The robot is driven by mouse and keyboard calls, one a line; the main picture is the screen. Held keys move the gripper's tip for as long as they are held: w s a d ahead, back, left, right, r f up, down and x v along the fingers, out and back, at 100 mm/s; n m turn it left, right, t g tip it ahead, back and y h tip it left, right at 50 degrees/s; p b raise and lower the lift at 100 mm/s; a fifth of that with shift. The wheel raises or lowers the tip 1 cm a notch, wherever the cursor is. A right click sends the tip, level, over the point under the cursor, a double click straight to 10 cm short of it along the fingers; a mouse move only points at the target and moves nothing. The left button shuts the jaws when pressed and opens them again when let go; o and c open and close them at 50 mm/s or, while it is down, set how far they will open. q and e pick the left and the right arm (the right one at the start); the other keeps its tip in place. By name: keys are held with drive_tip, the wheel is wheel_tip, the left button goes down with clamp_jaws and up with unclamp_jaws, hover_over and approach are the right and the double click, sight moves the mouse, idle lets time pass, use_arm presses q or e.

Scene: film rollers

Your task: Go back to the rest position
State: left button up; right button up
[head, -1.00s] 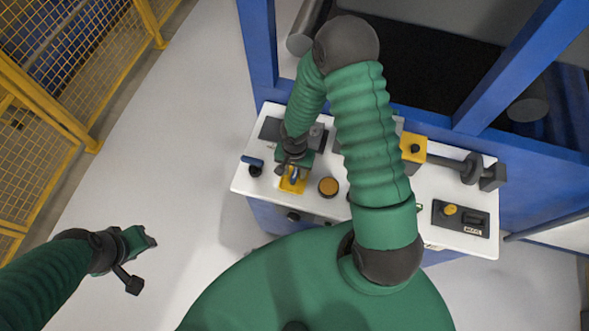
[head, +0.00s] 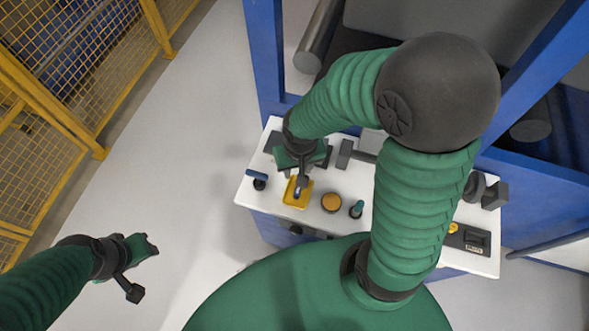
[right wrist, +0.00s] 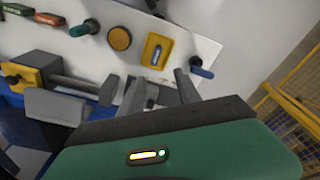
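My right gripper (head: 302,175) is above the left part of the white control panel (head: 265,203), next to a yellow-framed switch (head: 292,203). In the right wrist view, its two grey fingers stand apart with nothing held between them, so the right gripper (right wrist: 160,90) is open. The yellow-framed switch (right wrist: 157,50) lies beyond the fingertips there. My left gripper (head: 146,246) hangs over the bare floor at lower left, away from the panel. Its finger opening is too small to judge. My right arm hides part of the panel.
The panel carries an orange round button (head: 331,202), a teal-knobbed switch (head: 357,208) and a blue-handled lever (head: 257,177). Blue machine posts (head: 264,50) rise behind it. A yellow mesh fence (head: 75,95) stands at left. The pale floor (head: 160,170) between is clear.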

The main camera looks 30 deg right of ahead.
use_arm(q)
drive_tip(key=shift+s+f+b, duration=0.15)
drive_tip(key=shift+f+b, duration=0.65)
drive_tip(key=shift+b, duration=0.05)
use_arm(e)
drive_tip(key=s+a+n, duration=0.1)
drive_tip(key=a+r+n+t, duration=0.1)
drive_tip(key=n, duration=0.1)
drive_tip(key=shift+s+r, duration=0.3)
drive_tip(key=shift+s, duration=0.05)
use_arm(q)
drive_tip(key=shift+s+a, duration=0.1)
use_arm(e)
drive_tip(key=shift+s+a, duration=0.15)
drive_tip(key=shift+a, duration=0.1)
